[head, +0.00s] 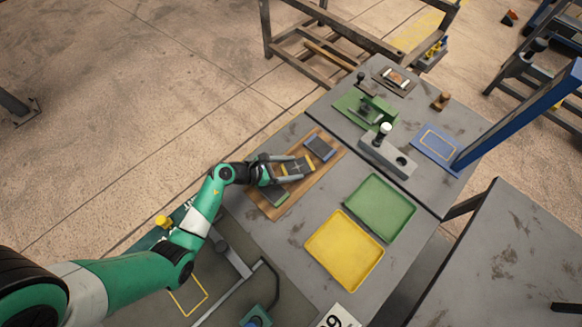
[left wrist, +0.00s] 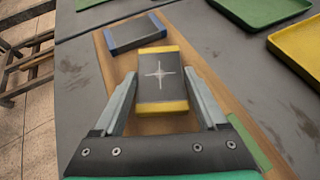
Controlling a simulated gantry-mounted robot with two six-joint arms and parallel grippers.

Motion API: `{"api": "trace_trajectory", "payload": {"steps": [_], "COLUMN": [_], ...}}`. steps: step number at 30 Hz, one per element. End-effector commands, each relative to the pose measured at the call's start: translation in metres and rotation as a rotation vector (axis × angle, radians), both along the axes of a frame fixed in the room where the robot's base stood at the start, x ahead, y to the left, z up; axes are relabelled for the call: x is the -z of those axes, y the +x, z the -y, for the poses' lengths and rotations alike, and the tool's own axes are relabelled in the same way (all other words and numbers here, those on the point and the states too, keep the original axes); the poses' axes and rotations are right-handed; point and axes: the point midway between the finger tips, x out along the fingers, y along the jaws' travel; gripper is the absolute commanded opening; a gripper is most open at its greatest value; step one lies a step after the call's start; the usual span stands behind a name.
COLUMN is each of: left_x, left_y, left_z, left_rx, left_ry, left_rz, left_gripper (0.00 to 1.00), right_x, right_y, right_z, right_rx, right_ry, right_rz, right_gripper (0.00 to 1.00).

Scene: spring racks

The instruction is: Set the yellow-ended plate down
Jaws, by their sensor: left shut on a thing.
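The yellow-ended plate (head: 296,168) is dark grey with a pale cross mark and a yellow band at each end. It lies flat between the fingers of my left gripper (head: 291,170). In the left wrist view the fingers (left wrist: 160,98) are shut on the sides of the plate (left wrist: 161,75). The plate is over the brown wooden board (head: 268,208); I cannot tell whether it touches it. A blue-ended plate (head: 320,148) lies on the board's far part. A green-ended plate (head: 275,197) lies at its near part, partly hidden. My right gripper is not in view.
A yellow tray (head: 344,250) and a green tray (head: 380,208) stand to the right of the board. Farther back are a green fixture (head: 368,106), a grey block with a white-topped post (head: 388,155) and a blue mat (head: 436,141). Bare table lies between board and trays.

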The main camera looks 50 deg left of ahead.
Motion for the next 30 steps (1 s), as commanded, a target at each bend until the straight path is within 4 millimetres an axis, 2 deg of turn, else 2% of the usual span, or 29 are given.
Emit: {"api": "trace_trajectory", "payload": {"steps": [1, 2, 6, 14, 17, 24, 30], "left_x": [0.001, 0.003, 0.002, -0.001, -0.007, -0.035, -0.053], "left_y": [0.001, 0.000, 0.000, 0.000, -0.007, -0.052, -0.087], "left_z": [0.000, 0.000, 0.000, 0.000, -0.003, -0.018, -0.030], "left_rx": [-0.001, 0.000, 0.000, 0.000, -0.004, -0.007, -0.005], "left_ry": [-0.001, 0.000, 0.000, 0.000, 0.000, -0.001, -0.001], "left_rz": [0.004, -0.001, 0.000, 0.000, 0.000, 0.001, 0.001], "left_gripper": [0.00, 0.76, 1.00, 1.00, 1.00, 1.00, 1.00], "right_x": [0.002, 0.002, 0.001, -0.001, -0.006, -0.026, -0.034], "right_y": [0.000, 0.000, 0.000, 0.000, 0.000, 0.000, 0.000], "right_z": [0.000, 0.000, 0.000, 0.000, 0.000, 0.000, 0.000], "right_rx": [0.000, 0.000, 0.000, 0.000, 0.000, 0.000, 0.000], "right_ry": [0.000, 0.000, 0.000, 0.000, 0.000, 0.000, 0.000], "right_rz": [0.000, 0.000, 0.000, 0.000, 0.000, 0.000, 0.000], "right_gripper": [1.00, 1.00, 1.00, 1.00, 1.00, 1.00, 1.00]}}
